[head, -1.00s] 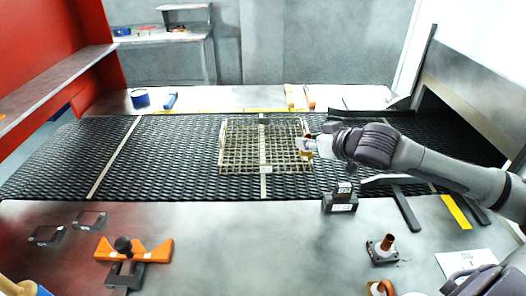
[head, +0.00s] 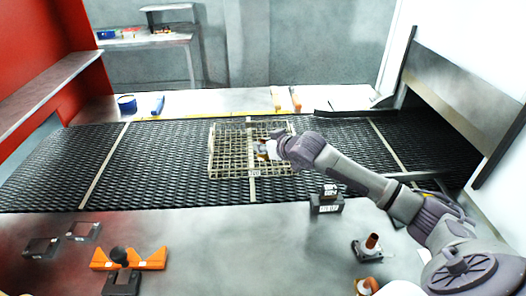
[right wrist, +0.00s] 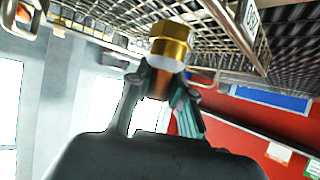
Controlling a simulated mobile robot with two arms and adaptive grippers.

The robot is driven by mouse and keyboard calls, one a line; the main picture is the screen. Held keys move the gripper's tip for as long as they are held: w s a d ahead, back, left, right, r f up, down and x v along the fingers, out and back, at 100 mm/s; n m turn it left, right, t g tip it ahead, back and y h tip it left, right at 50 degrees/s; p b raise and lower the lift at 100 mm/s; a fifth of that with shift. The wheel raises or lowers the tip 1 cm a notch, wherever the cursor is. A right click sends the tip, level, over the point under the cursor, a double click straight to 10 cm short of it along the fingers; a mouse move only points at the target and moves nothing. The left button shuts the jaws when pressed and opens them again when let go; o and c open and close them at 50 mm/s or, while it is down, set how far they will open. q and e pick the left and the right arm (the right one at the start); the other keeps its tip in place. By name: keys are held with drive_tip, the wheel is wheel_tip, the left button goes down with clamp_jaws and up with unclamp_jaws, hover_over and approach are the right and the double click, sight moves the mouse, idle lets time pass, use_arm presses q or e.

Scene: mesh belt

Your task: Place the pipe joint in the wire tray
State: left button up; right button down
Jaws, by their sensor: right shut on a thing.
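The wire tray (head: 213,152) is a tan wire basket lying on the black mesh belt in the middle of the head view. My right gripper (head: 267,149) is over the right part of the tray. In the right wrist view, my right gripper (right wrist: 165,76) is shut on the pipe joint (right wrist: 171,40), a brass-coloured hex fitting with a pale band and a copper-coloured part between the fingers. The tray's wires show beyond it. In the head view the joint is small and mostly hidden by the gripper. My left gripper is not in view.
The mesh belt (head: 70,165) is clear left of the tray. On the front table are an orange holder (head: 150,260), a dark block (head: 326,206), and a dark fixture with a copper post (head: 371,242). A blue roll (head: 127,104) stands on the back ledge.

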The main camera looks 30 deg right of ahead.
sight(263, 153)
wheel_tip(263, 153, down, 2)
drive_tip(key=shift+f, duration=0.55)
drive_tip(key=c, duration=1)
unclamp_jaws()
drive_tip(key=shift+s, duration=0.1)
drive_tip(key=shift+c, duration=0.2)
drive_tip(key=b+v, duration=0.1)
drive_tip(key=v, duration=1.1)
